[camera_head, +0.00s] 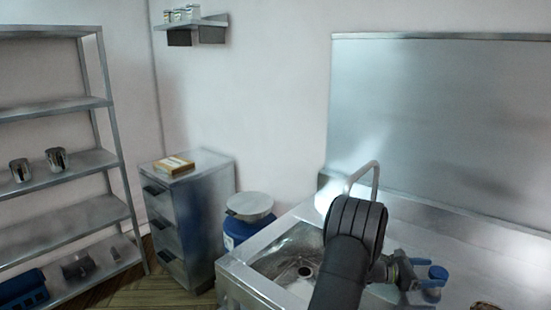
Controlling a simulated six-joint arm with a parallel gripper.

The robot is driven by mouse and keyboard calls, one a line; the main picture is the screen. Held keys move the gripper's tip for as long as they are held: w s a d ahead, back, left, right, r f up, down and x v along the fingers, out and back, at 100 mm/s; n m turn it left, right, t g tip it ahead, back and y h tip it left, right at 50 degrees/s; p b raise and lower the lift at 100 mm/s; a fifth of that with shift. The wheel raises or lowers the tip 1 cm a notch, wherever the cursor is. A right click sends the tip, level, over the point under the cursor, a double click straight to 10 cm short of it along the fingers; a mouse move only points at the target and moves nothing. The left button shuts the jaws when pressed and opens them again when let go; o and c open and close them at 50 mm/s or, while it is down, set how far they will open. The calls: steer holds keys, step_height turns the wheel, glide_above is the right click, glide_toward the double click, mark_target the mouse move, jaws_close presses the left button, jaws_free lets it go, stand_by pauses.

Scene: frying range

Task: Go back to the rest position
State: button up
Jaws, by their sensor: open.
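My dark arm rises from the bottom edge in front of the sink, with a thick ribbed joint at its top. Just right of it, dark parts with blue caps show low over the counter, and they look like part of my arm. No gripper fingers can be made out, and nothing held is seen. My arm hides part of the sink (285,262) and the counter.
A tap (375,172) stands behind my arm. Left of the counter are a blue bin (236,228) with a grey lid and a drawer cabinet (200,215) bearing a tan box (174,165). Metal shelving (60,107) stands far left. A small wall shelf (192,22) hangs above.

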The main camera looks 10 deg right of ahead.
steer(key=w+a, duration=0.2)
steer(key=a, duration=1)
steer(key=s+n+t, duration=0.1)
steer(key=s+t, duration=0.1)
steer(key=s+d+r+n+t, duration=0.1)
steer(key=s+t, duration=0.1)
steer(key=s+d+n+t+h, duration=0.1)
steer(key=s+n+t, duration=0.1)
steer(key=shift+d+r, duration=0.15)
steer(key=shift+d, duration=0.05)
steer(key=s+t, duration=0.1)
steer(key=n+t, duration=0.1)
steer(key=shift+s+a+f+n+t+y, duration=0.2)
steer(key=shift+s+a+n+t+y, duration=0.1)
steer(key=shift+s+y, duration=0.1)
steer(key=shift+s+a+f+n+t+y, duration=0.2)
steer(key=shift+s+a+n+t+y, duration=0.15)
steer(key=shift+s+t, duration=0.15)
steer(key=shift+s+a+f+n+t+y, duration=0.15)
steer(key=shift+s+a+n+t+y, duration=0.15)
steer(key=shift+s+t+y, duration=0.15)
steer(key=shift+w, duration=0.1)
steer(key=o, duration=0.6)
